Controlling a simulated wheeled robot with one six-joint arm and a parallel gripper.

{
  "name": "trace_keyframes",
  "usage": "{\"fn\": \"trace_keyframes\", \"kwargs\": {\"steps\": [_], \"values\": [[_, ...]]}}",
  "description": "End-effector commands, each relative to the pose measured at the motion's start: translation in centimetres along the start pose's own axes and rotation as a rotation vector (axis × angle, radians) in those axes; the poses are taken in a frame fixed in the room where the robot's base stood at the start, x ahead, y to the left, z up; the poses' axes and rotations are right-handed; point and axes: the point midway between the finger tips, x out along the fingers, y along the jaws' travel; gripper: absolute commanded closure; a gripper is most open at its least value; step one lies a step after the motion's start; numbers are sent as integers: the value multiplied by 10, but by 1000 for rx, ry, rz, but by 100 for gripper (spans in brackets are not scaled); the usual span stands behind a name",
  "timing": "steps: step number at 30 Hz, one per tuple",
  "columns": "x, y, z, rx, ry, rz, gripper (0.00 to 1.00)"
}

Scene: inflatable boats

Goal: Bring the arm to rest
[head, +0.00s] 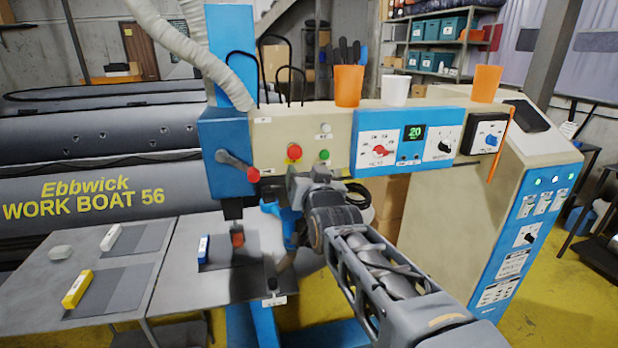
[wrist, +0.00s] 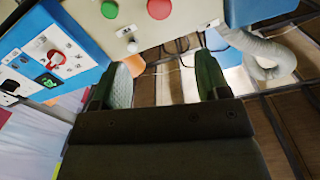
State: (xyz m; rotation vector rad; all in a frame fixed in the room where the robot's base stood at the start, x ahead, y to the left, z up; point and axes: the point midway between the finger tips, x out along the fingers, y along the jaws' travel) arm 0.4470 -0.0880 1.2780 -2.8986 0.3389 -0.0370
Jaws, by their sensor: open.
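My arm reaches in from the lower right of the head view, and its end is close in front of the blue and cream machine (head: 270,140). My gripper (head: 310,178) is small and partly hidden by the wrist there. In the wrist view my gripper (wrist: 163,72) has its two dark fingers wide apart with nothing between them. The machine's cream panel, with a red button (wrist: 158,8) and a green button (wrist: 110,9), lies just beyond the fingers in that view.
A red-knobbed lever (head: 252,174) sticks out left of my gripper. Orange cups (head: 348,86) and a white cup (head: 395,90) stand on the machine. A grey table (head: 120,262) holds a yellow block (head: 77,288), a white block (head: 111,237) and a blue block (head: 203,249). Yellow floor (head: 565,300) is open at right.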

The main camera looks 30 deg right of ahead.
Motion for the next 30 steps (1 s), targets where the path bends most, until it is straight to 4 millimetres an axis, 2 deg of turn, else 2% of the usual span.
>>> {"fn": "trace_keyframes", "kwargs": {"steps": [11, 14, 17, 20, 24, 27, 30], "values": [[0, 1, 0, -3, -1, 2, 31], [0, 3, 9, -18, -52, 11, 31], [-4, 9, 39, -46, -201, 35, 31], [-20, 15, 85, -90, -427, 54, 31], [-61, 15, 145, -162, -755, 47, 31], [-95, 13, 178, -214, -961, 29, 31], [-128, 11, 200, -263, -1124, 7, 31]]}}
